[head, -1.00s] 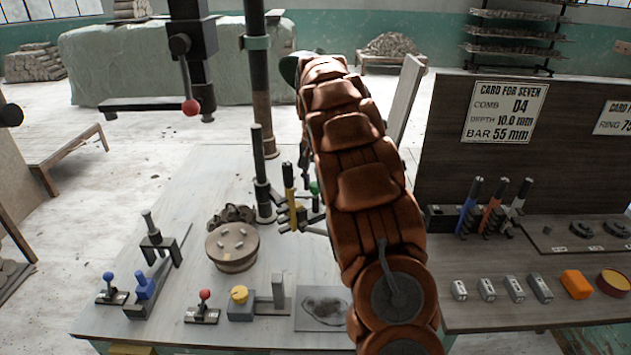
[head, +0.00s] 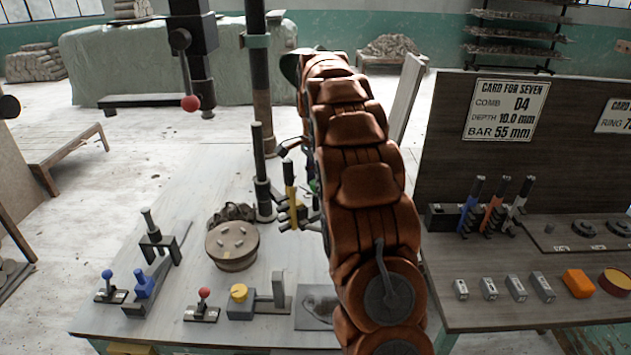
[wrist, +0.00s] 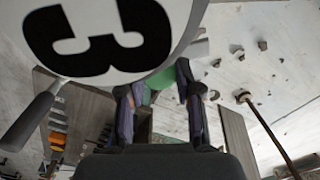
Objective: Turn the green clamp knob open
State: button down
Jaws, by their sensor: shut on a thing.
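The green clamp knob (head: 314,186) shows only as a small green patch beside my brown arm in the head view, just right of the yellow-handled tool (head: 290,182). In the wrist view, green (wrist: 152,92) shows between the two fingers of my gripper (wrist: 156,88), which are shut on it. Most of the knob is hidden, so its turn angle cannot be told. In the head view, part of my gripper (head: 290,147) pokes out left of the arm, near the black post (head: 262,175).
A white disc marked 3 (wrist: 110,35) fills the upper left of the wrist view, close to the fingers. A round wooden block (head: 232,248) and several small levers stand on the table's left side. A dark board (head: 455,120) rises on the right.

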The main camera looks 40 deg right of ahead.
jog(key=shift+m, duration=0.3)
jog(key=c, duration=0.8)
grip_release()
jog(key=shift+r, duration=0.1)
jog(key=shift+r, duration=3.65)
jog(key=shift+s, duration=0.1)
